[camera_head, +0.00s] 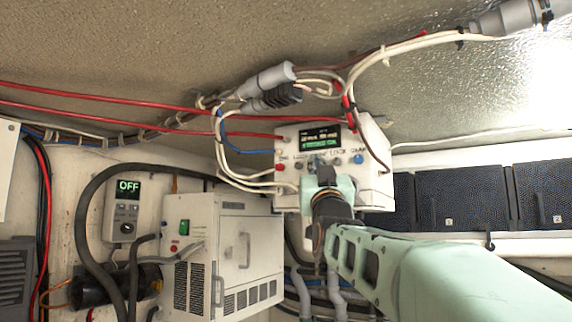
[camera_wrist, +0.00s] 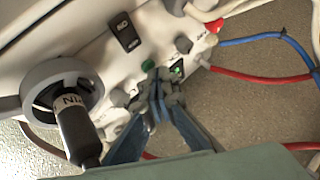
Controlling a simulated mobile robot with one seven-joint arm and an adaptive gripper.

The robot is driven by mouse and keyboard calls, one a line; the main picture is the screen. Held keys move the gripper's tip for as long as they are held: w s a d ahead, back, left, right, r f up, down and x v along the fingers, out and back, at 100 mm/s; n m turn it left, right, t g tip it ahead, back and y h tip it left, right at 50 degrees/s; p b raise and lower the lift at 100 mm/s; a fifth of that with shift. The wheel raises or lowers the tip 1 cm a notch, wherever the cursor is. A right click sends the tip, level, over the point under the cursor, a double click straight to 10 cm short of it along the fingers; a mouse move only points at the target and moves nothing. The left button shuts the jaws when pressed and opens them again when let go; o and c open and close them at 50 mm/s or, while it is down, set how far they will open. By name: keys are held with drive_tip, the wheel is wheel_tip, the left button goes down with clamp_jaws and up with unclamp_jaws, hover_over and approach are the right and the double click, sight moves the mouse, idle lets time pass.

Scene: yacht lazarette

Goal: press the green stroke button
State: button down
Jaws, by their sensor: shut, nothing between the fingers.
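A round green button (camera_wrist: 148,65) sits on the white control box in the wrist view, just beside my fingertips. I cannot tell whether they touch it. A small green-lit part (camera_wrist: 177,69) shows on the other side of the fingertips. The button labels are too small to read. In the head view the white control box (camera_head: 377,163) has a lit display and a row of small buttons, and my gripper (camera_head: 322,166) is in front of that row, hiding part of it. My gripper (camera_wrist: 160,76) is shut and empty in the wrist view.
Red, white and blue cables run around the control box. A black switch (camera_wrist: 125,32), a dark knob (camera_wrist: 183,45) and a grey ring fitting (camera_wrist: 35,80) are near the fingers. A white cabinet (camera_head: 236,235) and an "OFF" display unit (camera_head: 123,210) stand to the left.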

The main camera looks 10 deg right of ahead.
drive_tip(key=shift+w+f, duration=0.15)
drive_tip(key=shift+f, duration=0.3)
drive_tip(key=shift+s+a+f+b, duration=0.1)
drive_tip(key=shift+s+a+b, duration=0.3)
drive_tip(key=shift+b, duration=0.25)
drive_tip(key=s+a, duration=0.1)
drive_tip(key=s+a+b, duration=0.1)
drive_tip(key=s, duration=0.1)
drive_tip(key=s+a, duration=0.1)
drive_tip(key=shift+s+r, duration=0.15)
drive_tip(key=shift+r, duration=0.05)
